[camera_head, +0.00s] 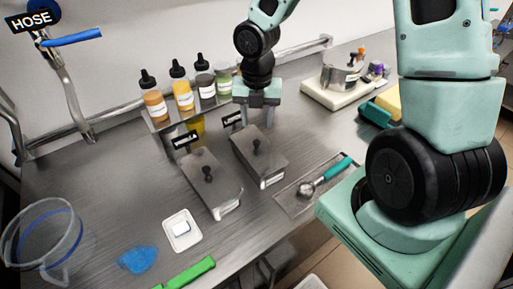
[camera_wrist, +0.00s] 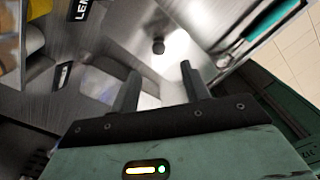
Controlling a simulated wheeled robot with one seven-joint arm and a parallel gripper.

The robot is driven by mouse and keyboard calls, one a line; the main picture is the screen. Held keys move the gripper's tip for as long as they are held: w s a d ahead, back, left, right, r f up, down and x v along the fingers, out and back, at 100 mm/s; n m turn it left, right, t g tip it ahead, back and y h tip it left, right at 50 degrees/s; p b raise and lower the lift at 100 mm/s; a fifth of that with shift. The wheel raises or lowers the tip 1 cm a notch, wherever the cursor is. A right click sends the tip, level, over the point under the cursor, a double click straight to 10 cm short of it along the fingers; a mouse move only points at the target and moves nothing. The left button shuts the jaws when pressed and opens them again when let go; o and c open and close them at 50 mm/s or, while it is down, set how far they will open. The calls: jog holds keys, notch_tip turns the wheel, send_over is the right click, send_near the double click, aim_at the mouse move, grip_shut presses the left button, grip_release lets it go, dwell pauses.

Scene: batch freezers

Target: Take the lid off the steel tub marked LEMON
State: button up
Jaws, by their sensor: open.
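Two lidded steel tubs sit side by side in the counter, the left tub (camera_head: 226,208) and the right tub (camera_head: 272,180). Each lid has a black knob, the left knob (camera_head: 208,174) and the right knob (camera_head: 257,147). A black sign (camera_head: 185,140) stands behind the left tub and another (camera_head: 232,120) behind the right; neither reads clearly here. My gripper (camera_head: 258,101) is open and empty, behind the right tub. The wrist view shows its fingers (camera_wrist: 160,90) apart, with one knob (camera_wrist: 158,46) beyond them.
Several dropper bottles (camera_head: 183,96) stand behind the tubs. A teal-handled scoop (camera_head: 322,180) lies right of them. A white dish (camera_head: 182,230), blue cloth (camera_head: 138,260) and clear jug (camera_head: 42,240) are in front. A white board with a steel pot (camera_head: 340,78) is at back right.

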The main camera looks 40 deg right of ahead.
aim_at(257, 142)
notch_tip(257, 142, down, 8)
jog(key=shift+w+f, duration=0.1)
jog(key=shift+f, duration=0.1)
grip_shut()
dwell(0.4)
